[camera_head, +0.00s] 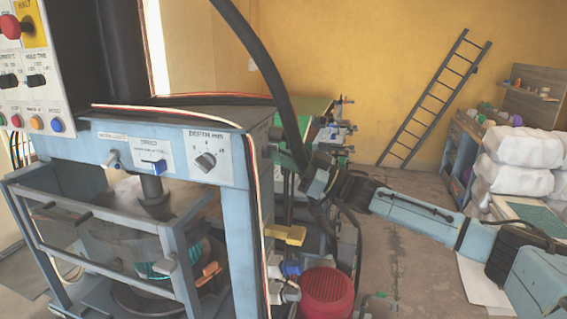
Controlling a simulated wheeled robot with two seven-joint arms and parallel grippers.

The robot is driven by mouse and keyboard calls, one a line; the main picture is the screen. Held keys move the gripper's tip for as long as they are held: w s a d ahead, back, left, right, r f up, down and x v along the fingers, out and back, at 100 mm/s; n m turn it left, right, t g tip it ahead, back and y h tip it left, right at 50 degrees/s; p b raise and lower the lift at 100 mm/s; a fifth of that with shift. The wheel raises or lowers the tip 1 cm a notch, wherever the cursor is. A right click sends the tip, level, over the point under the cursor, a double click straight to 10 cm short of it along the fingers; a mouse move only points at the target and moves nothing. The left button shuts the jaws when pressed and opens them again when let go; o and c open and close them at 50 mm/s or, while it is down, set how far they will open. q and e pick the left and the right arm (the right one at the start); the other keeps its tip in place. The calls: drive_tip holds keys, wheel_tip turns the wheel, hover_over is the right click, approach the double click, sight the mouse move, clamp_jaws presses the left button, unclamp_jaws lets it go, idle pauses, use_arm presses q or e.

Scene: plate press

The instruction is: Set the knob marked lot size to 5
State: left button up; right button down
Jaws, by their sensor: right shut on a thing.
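I cannot make out a knob marked lot size in the head view. A grey knob (206,160) on the press front is marked "DEPTH mm". Two dark knobs, one at left (10,81) and one at right (36,81), sit on the white control panel at the far left; their labels are too small to read surely. My right gripper (306,180) is beside the right side of the blue press (236,190), its fingers largely hidden. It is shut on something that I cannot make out. My left gripper is not in view.
A black hose (262,62) hangs down close to my right gripper. A yellow lever (286,234) and a red round cover (326,294) are below it. Green machinery (305,115) stands behind. White sacks (518,155) are stacked at right; a ladder (435,98) leans on the wall.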

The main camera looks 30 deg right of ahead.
drive_tip(key=shift+w+d+r+n+g+y+b, duration=0.15)
drive_tip(key=shift+n+g+y, duration=0.3)
drive_tip(key=shift+n, duration=0.65)
drive_tip(key=shift+s+a+f+n+g+y+b, duration=0.15)
drive_tip(key=shift+n+g+y, duration=0.25)
drive_tip(key=shift+n, duration=0.7)
drive_tip(key=shift+w+d+r+g, duration=0.1)
drive_tip(key=shift+g, duration=0.15)
drive_tip(key=c, duration=1.5)
unclamp_jaws()
drive_tip(key=shift+o, duration=0.2)
drive_tip(key=b+v, duration=0.3)
drive_tip(key=v, duration=1)
drive_tip(key=shift+b, duration=0.35)
